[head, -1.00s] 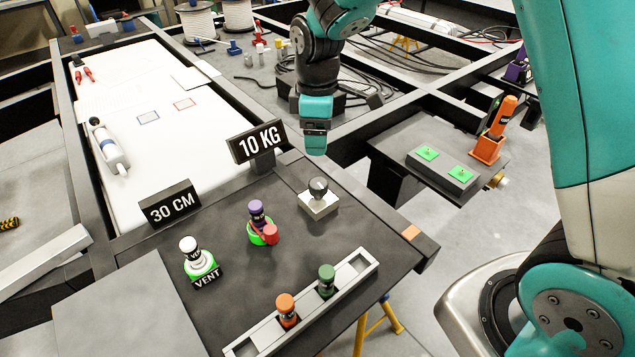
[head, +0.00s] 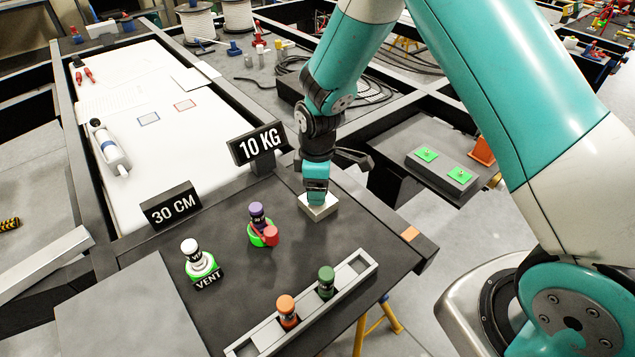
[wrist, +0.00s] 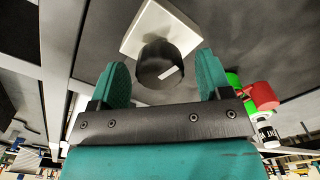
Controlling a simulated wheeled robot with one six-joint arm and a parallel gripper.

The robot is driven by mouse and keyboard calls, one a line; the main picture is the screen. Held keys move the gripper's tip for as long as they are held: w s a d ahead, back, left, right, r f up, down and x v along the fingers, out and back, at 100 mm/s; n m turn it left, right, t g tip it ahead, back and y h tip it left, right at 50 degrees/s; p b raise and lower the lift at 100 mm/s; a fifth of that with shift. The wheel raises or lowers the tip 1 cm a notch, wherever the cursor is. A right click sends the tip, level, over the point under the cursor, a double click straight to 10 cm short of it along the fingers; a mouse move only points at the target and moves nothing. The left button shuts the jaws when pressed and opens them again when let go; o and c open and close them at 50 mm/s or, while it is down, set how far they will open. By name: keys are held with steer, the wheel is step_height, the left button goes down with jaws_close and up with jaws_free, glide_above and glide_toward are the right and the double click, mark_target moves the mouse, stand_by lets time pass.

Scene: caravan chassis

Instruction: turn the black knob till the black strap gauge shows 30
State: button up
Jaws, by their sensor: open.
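The black knob (wrist: 158,62), round with a white mark on its top, stands on a square white base (wrist: 150,25) in the wrist view. In the head view my gripper hides the knob, and only the white base (head: 320,210) shows. My gripper (head: 316,196) points down over it. In the wrist view its teal fingers (wrist: 160,75) are open, one on each side of the knob, with gaps visible. A black display (head: 258,143) reads 10 KG and another (head: 171,205) reads 30 CM. I cannot tell for sure which is the strap gauge.
A purple-topped bottle with a red part (head: 258,222) on a green ring stands left of the knob. A white-capped VENT piece (head: 192,258) is farther left. A rack (head: 262,335) holds orange and green bottles in front. Dark bench is clear between them.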

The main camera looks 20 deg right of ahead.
steer(key=c, duration=0.9)
steer(key=shift+m, duration=0.4)
steer(key=m, duration=0.2)
steer(key=shift+m, duration=0.4)
steer(key=m, duration=0.4)
steer(key=shift+w+r+m, duration=0.1)
steer(key=shift+m, duration=0.2)
steer(key=m, duration=0.3)
steer(key=shift+m, duration=0.3)
steer(key=shift+d+m, duration=0.1)
steer(key=shift+m, duration=1.8)
